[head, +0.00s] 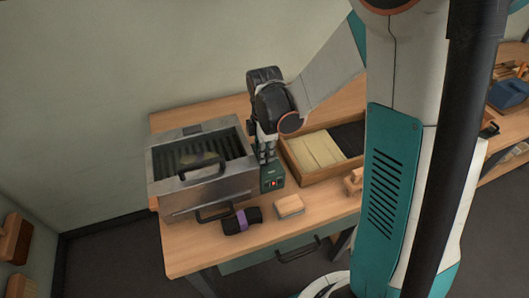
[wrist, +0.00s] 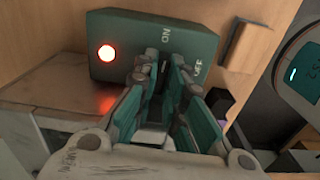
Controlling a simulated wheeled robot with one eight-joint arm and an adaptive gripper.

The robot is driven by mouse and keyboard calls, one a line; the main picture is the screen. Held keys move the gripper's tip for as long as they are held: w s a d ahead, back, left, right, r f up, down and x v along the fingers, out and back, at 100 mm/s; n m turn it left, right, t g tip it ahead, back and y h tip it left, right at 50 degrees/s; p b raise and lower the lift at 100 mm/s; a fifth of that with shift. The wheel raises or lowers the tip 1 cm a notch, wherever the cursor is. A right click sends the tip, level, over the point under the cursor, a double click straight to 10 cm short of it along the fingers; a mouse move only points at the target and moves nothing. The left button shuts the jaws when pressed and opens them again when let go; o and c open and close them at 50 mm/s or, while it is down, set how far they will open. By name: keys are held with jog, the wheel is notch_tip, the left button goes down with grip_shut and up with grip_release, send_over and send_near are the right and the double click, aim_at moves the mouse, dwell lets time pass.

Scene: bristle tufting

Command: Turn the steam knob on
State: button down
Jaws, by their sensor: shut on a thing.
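The green steam control box (head: 273,178) stands at the right of the metal steam chest (head: 205,187), its red lamp showing at the front. In the wrist view the control box (wrist: 118,25) fills the top, with a lit red lamp (wrist: 106,53) and the words ON and OFF on its face. My gripper (head: 267,158) reaches down onto the box from above. In the wrist view my gripper (wrist: 164,70) is shut on the steam knob, between the two words. The fingers hide most of the knob, so I cannot tell its exact angle.
A wooden tray (head: 312,181) with cream and black bristles stands to the right. A black bundle with a purple band (head: 242,219) and a wooden brush block (head: 289,206) lie on the table (head: 190,256) in front. The chest's handles stick out forward.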

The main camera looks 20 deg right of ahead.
jog(key=shift+n, duration=0.4)
jog(key=c, duration=1.9)
grip_release()
jog(key=shift+c, duration=0.2)
notch_tip(320, 180, up, 12)
jog(key=s+r+m+t, duration=0.3)
jog(key=s+m, duration=0.4)
jog(key=m, duration=0.2)
jog(key=s+r+m+t, duration=0.3)
jog(key=s+m+t, duration=0.1)
jog(key=s+m, duration=0.4)
jog(key=shift+m, duration=0.6)
